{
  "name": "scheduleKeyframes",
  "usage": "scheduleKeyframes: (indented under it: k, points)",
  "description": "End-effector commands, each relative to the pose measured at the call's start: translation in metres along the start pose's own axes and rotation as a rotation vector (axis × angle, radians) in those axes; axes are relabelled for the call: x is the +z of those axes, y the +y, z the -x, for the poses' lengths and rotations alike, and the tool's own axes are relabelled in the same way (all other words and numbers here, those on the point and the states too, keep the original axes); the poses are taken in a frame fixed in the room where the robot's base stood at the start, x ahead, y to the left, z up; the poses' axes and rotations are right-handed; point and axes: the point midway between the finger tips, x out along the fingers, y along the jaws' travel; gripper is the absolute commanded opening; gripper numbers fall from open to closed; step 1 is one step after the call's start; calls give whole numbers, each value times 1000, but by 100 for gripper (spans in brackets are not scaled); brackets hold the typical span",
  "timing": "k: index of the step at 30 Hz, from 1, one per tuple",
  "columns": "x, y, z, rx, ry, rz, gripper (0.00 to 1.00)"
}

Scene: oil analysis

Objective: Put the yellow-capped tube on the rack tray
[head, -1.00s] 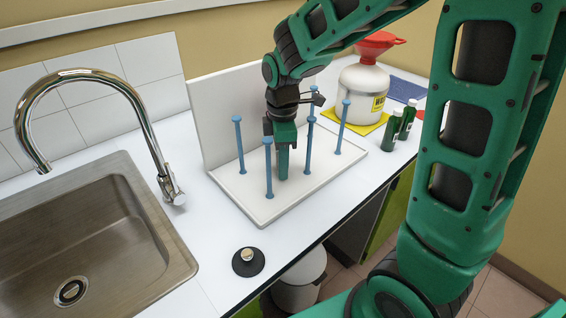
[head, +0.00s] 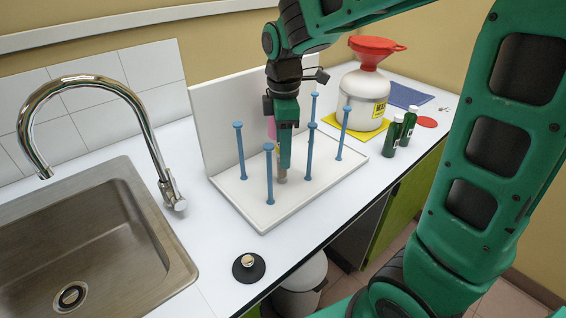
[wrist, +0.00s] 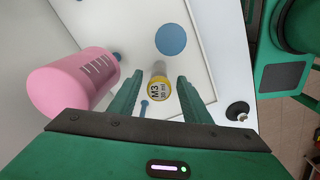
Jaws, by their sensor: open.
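The yellow-capped tube (wrist: 158,90) is seen from above in the wrist view, its cap marked M3. It stands upright between the two fingers of my gripper (wrist: 158,84), with a gap on each side. In the head view its lower end (head: 281,178) shows at the white rack tray (head: 240,208), among the blue pegs. My gripper (head: 285,167) is open and points down over the tray. The fingers hide most of the tube there. The tray's surface also shows in the wrist view (wrist: 205,30).
Several blue pegs (head: 241,150) rise from the tray close around my gripper. A pink vessel (wrist: 75,85) is left of the fingers in the wrist view. A white jug with red funnel (head: 362,98) and green bottles (head: 391,138) stand to the right; a sink (head: 90,235) is left.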

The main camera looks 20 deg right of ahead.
Motion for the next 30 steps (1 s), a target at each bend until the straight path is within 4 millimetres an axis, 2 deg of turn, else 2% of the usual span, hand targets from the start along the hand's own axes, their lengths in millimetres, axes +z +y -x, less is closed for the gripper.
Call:
scheduleKeyframes:
  k: [3,10,30]
  points:
    - [0,1,23,3,2,-1,44]
    - [0,1,48,1,1,-1,44]
    - [0,0,52,0,0,0,44]
